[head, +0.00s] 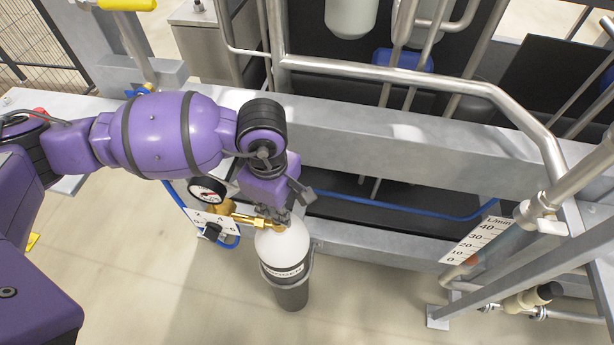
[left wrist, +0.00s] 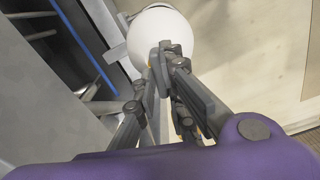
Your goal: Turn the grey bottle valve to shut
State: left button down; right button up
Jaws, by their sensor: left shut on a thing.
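The grey bottle (head: 291,297) with a white shoulder stands upright in front of the grey frame, in a ring holder. Its white top also shows in the left wrist view (left wrist: 160,35). My left gripper (head: 281,212) reaches down onto the top of the bottle from above. Its fingers (left wrist: 168,65) are close together over the white shoulder and shut on the bottle valve, which they hide almost fully. How far the valve is turned cannot be seen. Brass fittings (head: 250,220) stick out to the left beside the valve. My right gripper is not in view.
A round pressure gauge (head: 207,190) and a small scale plate with a black knob (head: 211,231) sit left of the bottle. A steel handrail (head: 400,75) and a grey beam (head: 420,150) run behind. A flow scale (head: 476,241) stands right. Floor in front is clear.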

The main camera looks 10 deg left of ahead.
pick_arm(q)
jog(key=shift+f+m+b, duration=0.1)
jog(key=shift+m+b, duration=0.25)
jog(key=shift+m, duration=0.55)
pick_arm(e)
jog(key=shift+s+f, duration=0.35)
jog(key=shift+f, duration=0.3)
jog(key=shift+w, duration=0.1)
pick_arm(q)
jog(key=shift+m+b, duration=0.9)
jog(key=shift+m, duration=0.6)
jog(key=shift+m+b, duration=0.4)
jog(key=shift+m, duration=0.5)
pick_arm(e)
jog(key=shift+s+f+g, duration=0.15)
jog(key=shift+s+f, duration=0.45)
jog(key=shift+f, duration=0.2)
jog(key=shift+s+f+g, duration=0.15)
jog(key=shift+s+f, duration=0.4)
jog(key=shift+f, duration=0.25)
